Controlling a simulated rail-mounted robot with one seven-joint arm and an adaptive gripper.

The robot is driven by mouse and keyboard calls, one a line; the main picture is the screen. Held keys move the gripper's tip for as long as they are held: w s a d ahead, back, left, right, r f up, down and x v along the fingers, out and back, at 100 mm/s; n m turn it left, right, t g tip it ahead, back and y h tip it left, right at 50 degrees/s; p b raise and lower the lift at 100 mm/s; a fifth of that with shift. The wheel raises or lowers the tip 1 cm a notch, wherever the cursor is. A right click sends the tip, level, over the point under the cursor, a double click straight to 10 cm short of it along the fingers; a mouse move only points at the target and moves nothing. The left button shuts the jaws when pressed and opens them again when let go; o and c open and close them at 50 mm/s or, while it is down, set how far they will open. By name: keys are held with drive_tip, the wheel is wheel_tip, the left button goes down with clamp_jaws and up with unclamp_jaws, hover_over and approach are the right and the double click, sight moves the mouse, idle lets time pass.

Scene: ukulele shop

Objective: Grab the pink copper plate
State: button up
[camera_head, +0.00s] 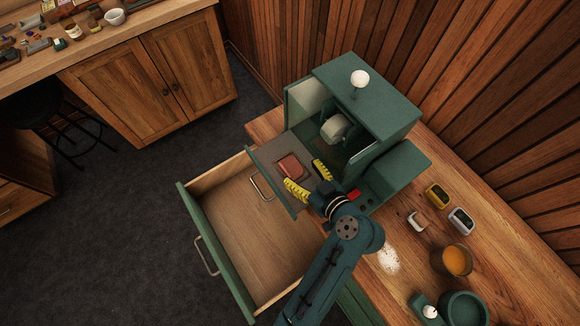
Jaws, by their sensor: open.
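The pink copper plate (291,167) is a small flat reddish-pink slab. It lies on the grey shelf surface (272,154) at the front of the green cabinet-like machine (378,88). My gripper (308,178) has yellow fingers and is open. Its fingers are at the right and lower side of the plate, one near its lower edge and one to its right. I cannot tell whether either finger touches the plate. No part of the plate is clearly hidden.
An open, empty wooden drawer (240,222) sits below the shelf. On the workbench (490,210) are a yellow device (437,195), a grey device (461,221), a cup of orange liquid (456,261), a green bowl (466,307) and white powder (388,259). A wooden cabinet (165,85) stands across the floor.

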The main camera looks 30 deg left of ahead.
sight(291, 167)
drive_tip(key=x, duration=0.5)
drive_tip(key=shift+a+f, duration=0.25)
drive_tip(key=shift+f, duration=0.25)
clamp_jaws()
